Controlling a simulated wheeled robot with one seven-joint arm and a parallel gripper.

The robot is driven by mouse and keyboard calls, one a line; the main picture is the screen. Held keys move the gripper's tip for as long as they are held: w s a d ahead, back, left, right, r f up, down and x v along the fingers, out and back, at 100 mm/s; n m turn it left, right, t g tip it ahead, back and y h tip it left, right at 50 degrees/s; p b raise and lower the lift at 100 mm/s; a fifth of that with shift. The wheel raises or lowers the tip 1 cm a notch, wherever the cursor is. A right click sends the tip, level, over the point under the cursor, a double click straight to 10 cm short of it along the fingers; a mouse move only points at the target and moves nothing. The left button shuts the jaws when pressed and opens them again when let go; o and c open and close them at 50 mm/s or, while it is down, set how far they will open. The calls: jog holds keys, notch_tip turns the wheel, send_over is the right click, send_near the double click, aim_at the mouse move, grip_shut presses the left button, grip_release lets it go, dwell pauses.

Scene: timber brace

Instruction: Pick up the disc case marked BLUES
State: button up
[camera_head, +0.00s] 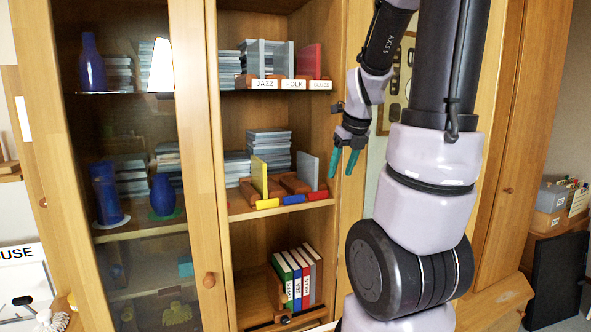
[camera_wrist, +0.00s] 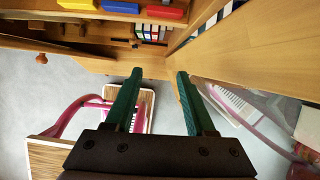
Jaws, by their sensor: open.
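A label reading BLUES (camera_head: 321,85) is on the front edge of the upper open shelf, right of the JAZZ and FOLK labels. A red case (camera_head: 309,61) stands upright just above it; I cannot read any marking on the case itself. My gripper (camera_head: 345,160) hangs to the right of the open shelves, lower than the red case and apart from it. Its two green fingers are open and empty. They also show in the wrist view (camera_wrist: 157,77), with floor and cabinet wood beyond. The red case is not visible in the wrist view.
Grey cases (camera_head: 268,58) stand left of the red case. The middle shelf holds a yellow panel (camera_head: 259,176), a grey panel (camera_head: 308,170) and a case stack. Coloured spines (camera_head: 298,277) stand below. A glass door (camera_head: 130,150) covers the left side. A wooden upright borders the shelves' right.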

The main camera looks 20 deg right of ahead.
send_near(317, 170)
jog(key=x, duration=0.5)
jog(key=shift+f, duration=0.25)
jog(key=x, duration=0.5)
jog(key=shift+w, duration=0.1)
grip_shut()
